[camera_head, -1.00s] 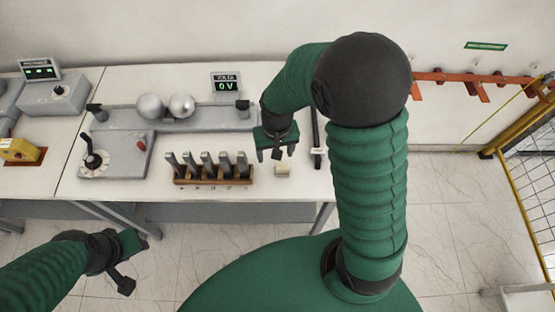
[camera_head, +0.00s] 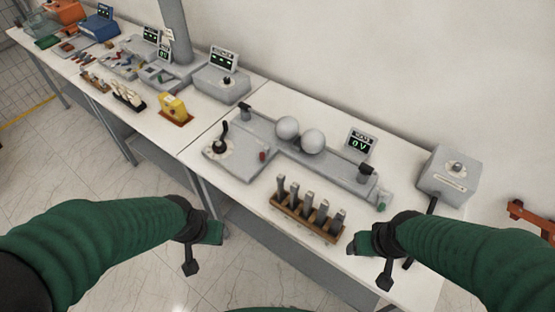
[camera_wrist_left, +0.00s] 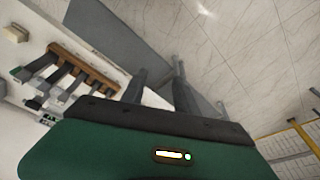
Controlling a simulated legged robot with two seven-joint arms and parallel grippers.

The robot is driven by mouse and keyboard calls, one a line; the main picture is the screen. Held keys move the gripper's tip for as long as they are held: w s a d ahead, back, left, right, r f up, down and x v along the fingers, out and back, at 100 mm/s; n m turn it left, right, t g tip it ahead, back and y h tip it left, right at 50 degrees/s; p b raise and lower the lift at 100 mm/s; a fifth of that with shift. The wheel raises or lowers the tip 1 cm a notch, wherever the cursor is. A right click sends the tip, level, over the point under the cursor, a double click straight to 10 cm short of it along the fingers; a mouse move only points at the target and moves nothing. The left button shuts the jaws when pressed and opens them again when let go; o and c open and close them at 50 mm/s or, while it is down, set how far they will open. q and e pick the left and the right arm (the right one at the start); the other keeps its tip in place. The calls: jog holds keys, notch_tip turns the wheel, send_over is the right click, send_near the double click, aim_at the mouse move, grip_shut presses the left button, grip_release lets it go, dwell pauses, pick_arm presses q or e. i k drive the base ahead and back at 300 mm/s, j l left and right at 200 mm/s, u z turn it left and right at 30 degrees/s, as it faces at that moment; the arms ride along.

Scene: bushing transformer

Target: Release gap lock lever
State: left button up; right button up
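The sphere-gap unit (camera_head: 315,155) stands on the white table with two metal balls (camera_head: 300,135). A dark lever (camera_head: 245,110) sits at its left end and another dark lever (camera_head: 367,170) at its right end; I cannot tell which is the gap lock lever. A small green part (camera_head: 382,206) is beside the right end. My right gripper (camera_head: 373,258) is over the table's front edge, near this end and apart from both levers; its fingers are unclear. My left gripper (camera_head: 203,248) is in front of the table, empty; its fingers (camera_wrist_left: 160,90) look apart.
A wooden rack (camera_head: 300,222) with several upright grey pieces stands between the unit and the table's front edge. A black-knobbed lever (camera_head: 222,135) stands on the grey panel at left. A grey box (camera_head: 447,175) is at right. More instruments line the tables to the left.

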aim_at(262, 155)
jog(key=i+j+z, duration=0.15)
jog(key=i+z, duration=0.25)
jog(key=i+j+z, duration=0.15)
jog(key=z, duration=0.3)
jog(key=i+j+z, duration=0.2)
jog(key=z, duration=0.2)
jog(key=j, duration=0.1)
